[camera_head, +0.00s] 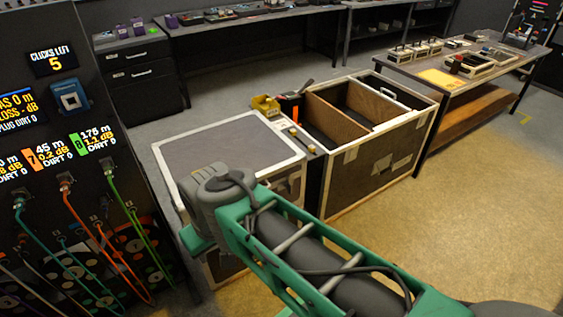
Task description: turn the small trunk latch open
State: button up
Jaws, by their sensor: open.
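A closed trunk (235,148) with a grey lid and pale edges stands on the floor left of centre; I take it to be the small trunk. Its front face is largely covered by my arm, and I cannot make out a latch on it. My gripper (197,241) is a green part at the end of my arm, low in front of the trunk's left front corner. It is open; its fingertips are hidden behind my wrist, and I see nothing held. I cannot tell whether it touches the trunk.
A patch panel (75,190) with coloured cables rises close on the left. A workbench (470,62) stands at right. The floor at lower right is clear.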

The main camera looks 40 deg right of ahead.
aim_at(287, 185)
jog(key=z, duration=1.3)
jog(key=k, duration=0.5)
jog(key=z, duration=0.85)
jog(key=i, duration=0.95)
jog(key=u, duration=2.45)
